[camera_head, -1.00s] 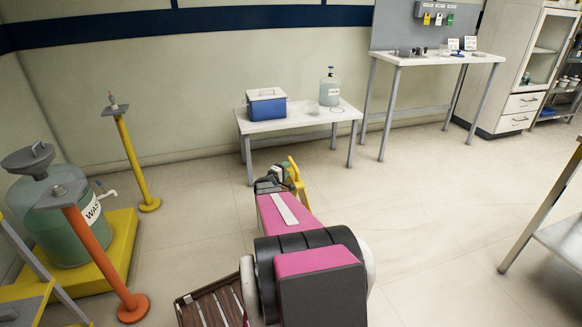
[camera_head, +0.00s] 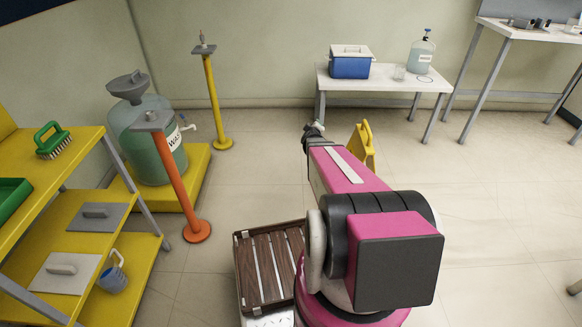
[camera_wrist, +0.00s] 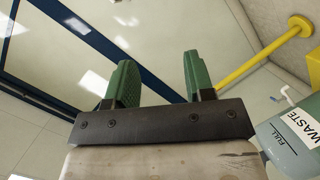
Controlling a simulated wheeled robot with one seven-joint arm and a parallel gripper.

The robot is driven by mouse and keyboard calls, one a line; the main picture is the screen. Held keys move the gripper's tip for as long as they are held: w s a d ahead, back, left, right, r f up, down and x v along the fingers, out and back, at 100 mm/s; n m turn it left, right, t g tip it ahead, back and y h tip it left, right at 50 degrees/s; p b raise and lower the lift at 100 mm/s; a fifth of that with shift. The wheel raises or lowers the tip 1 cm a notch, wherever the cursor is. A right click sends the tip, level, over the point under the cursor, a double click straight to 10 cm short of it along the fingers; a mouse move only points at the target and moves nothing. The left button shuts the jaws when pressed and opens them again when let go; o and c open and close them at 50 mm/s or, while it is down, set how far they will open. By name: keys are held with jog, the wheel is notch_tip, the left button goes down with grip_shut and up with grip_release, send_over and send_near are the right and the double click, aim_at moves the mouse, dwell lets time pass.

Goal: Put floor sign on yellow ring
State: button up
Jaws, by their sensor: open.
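A yellow floor sign (camera_head: 363,145) stands upright on the floor just beyond my arm, in the head view; my arm hides its lower part. My gripper (camera_wrist: 157,75) is open in the wrist view, with nothing between its green fingers. The sign is not in the wrist view. I cannot make out a yellow ring in either view.
A yellow post (camera_head: 214,100), an orange post (camera_head: 178,185) and a waste jug (camera_head: 155,140) stand at left, beside a yellow shelf (camera_head: 75,215). A white table (camera_head: 385,84) at the back holds a blue cooler (camera_head: 350,66) and a bottle (camera_head: 420,55).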

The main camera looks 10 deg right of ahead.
jog(key=s+a+m+g+y, duration=0.1)
jog(key=s+a+g+y, duration=0.65)
jog(key=a, duration=0.85)
jog(key=s+a+r+m+g+h, duration=0.1)
jog(key=s+m+g, duration=0.4)
jog(key=s, duration=1.3)
jog(key=shift+a+r+m+g, duration=0.15)
jog(key=shift+a+m+g, duration=0.15)
jog(key=shift+a+g, duration=0.5)
jog(key=shift+h, duration=0.25)
